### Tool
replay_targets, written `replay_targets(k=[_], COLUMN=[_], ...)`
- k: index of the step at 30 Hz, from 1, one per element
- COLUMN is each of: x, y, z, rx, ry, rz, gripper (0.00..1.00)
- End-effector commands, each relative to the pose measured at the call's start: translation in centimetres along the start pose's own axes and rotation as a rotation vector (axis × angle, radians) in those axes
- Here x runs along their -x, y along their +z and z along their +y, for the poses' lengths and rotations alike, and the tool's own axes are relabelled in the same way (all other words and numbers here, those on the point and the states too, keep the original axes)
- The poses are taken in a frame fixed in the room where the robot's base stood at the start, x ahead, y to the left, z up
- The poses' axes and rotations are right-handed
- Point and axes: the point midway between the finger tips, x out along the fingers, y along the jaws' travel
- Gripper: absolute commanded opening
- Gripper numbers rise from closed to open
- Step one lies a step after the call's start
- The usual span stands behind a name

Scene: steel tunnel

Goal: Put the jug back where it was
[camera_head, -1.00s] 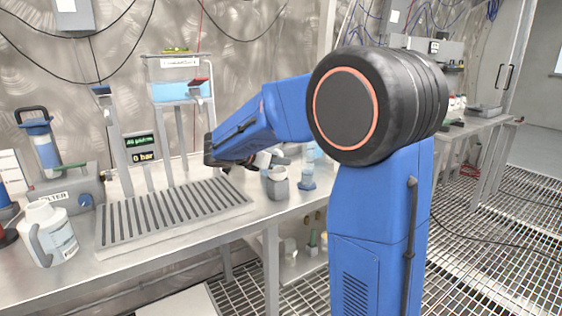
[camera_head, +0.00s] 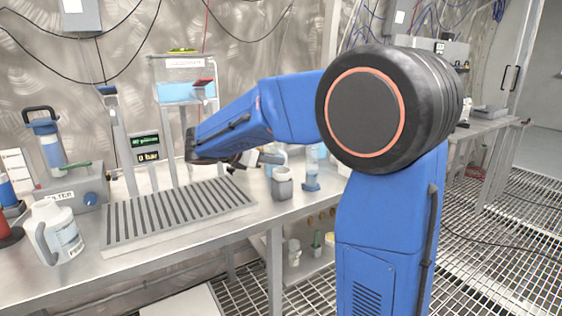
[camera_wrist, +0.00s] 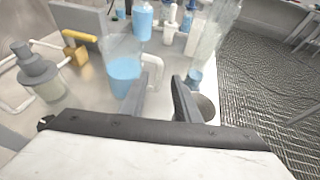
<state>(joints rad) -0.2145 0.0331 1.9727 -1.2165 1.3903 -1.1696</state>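A clear jug (camera_wrist: 123,77) with blue liquid and a pale handle (camera_wrist: 153,72) stands on the steel bench in the wrist view. In the head view a bluish vessel (camera_head: 272,158), seemingly this jug, shows partly behind my gripper (camera_head: 236,166). In the wrist view my gripper (camera_wrist: 163,78) is open, its fingers apart, with nothing held between them. The handle appears just beyond the fingertips, closer to the left finger; contact cannot be told. A white jug (camera_head: 47,232) with a handle stands at the bench's left front in the head view.
A grey cup (camera_head: 282,186) and a small blue-based vessel (camera_head: 311,178) stand close to my gripper. A slotted drain tray (camera_head: 175,214) lies to its left. A tank of blue liquid (camera_head: 187,92) stands behind. A grey bottle (camera_wrist: 40,72) is at left in the wrist view.

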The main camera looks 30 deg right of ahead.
Motion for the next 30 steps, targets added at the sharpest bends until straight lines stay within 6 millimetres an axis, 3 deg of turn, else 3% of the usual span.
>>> replay_targets(k=[6, 12, 30], x=[3.6, 5.1, 5.4], y=[0.0, 0.0, 0.0], z=[0.1, 0.0, 0.0], rx=[-0.001, -0.001, -0.001], ry=[0.002, 0.0, -0.001], rz=[0.0, 0.001, 0.0], gripper=[0.29, 0.29, 0.29])
